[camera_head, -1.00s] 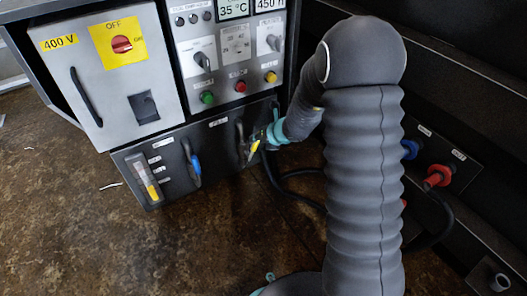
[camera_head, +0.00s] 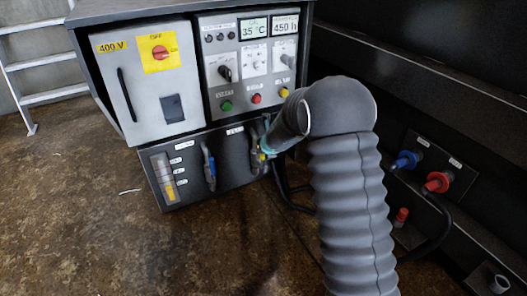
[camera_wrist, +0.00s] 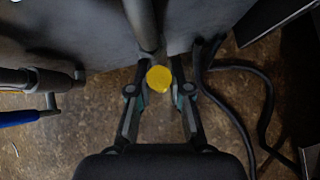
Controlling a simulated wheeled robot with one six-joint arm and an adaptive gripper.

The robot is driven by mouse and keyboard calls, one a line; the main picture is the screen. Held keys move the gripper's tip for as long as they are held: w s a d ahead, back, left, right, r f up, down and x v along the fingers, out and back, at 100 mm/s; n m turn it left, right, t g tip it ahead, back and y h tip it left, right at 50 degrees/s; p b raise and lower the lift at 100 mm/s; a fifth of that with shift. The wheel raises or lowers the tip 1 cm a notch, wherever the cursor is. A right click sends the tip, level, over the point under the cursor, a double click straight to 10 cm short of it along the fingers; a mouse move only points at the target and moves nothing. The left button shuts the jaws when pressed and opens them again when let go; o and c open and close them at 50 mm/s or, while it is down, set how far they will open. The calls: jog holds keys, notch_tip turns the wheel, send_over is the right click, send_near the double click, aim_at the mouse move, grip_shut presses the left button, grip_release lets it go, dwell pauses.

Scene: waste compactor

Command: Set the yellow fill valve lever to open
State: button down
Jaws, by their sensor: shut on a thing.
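The yellow fill valve lever (camera_head: 262,156) is on the lower dark panel of the cabinet, right of the blue lever. In the wrist view its round yellow end (camera_wrist: 159,78) sits between my fingers, in front of a grey pipe. My gripper (camera_wrist: 160,70) is shut on the yellow lever, one finger on each side. In the head view my gripper (camera_head: 266,150) is small at the lower panel, partly hidden by my arm. Most of the lever's length is hidden, so its exact angle is unclear.
A blue-handled lever (camera_head: 210,165) hangs to the left, also in the wrist view (camera_wrist: 18,117). A level gauge (camera_head: 165,180) is further left. Black hoses (camera_wrist: 230,70) run close on the right. Blue (camera_head: 407,160) and red (camera_head: 438,182) connectors are on the right wall.

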jog(key=shift+a, duration=0.15)
jog(key=c, duration=1.1)
grip_release()
jog(key=shift+d, duration=0.2)
jog(key=v, duration=1.2)
jog(key=shift+a, duration=0.1)
